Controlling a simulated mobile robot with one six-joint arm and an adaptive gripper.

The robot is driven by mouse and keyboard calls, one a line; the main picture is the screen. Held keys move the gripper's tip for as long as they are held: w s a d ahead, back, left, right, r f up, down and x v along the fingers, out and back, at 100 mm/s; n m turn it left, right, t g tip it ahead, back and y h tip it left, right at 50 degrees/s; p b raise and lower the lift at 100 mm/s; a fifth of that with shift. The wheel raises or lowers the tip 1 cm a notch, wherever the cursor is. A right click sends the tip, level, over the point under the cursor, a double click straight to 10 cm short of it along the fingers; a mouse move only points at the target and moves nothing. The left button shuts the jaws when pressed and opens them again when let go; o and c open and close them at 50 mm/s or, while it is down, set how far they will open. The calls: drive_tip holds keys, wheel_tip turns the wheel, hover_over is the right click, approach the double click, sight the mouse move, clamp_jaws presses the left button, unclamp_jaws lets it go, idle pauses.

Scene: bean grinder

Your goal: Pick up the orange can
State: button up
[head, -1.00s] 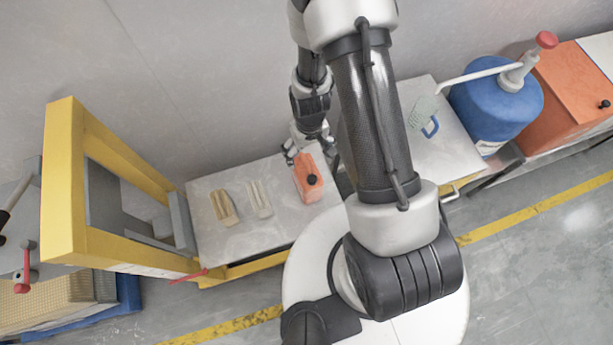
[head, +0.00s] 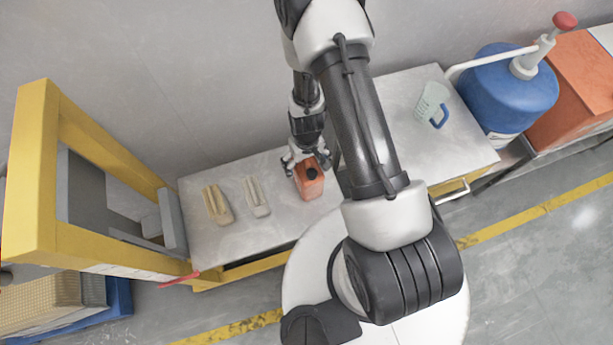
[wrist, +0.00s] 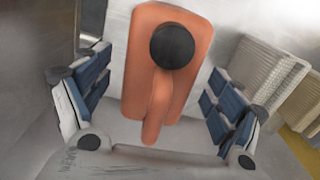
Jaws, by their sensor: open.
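The orange can (head: 309,185) stands on the grey metal table, its black cap on top. My gripper (head: 307,158) is at the can's back side in the head view, close to its top; part of the can is hidden behind it. In the wrist view the can (wrist: 145,75) with its round black cap lies between the two blue-padded fingers (wrist: 152,112). The fingers are spread wide, with a visible gap on each side of the can. Neither finger appears to touch it.
Two light brushes or blocks, one tan (head: 218,205) and one pale (head: 257,196), lie left of the can on the table (head: 205,245). A yellow frame (head: 35,170) stands at left. A green scoop-like tool (head: 432,105) and a blue drum (head: 505,90) are at right.

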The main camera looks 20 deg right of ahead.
drive_tip(key=shift+f+b, duration=0.45)
drive_tip(key=shift+f, duration=0.4)
drive_tip(key=shift+r, duration=0.1)
drive_tip(key=shift+c, duration=0.5)
clamp_jaws()
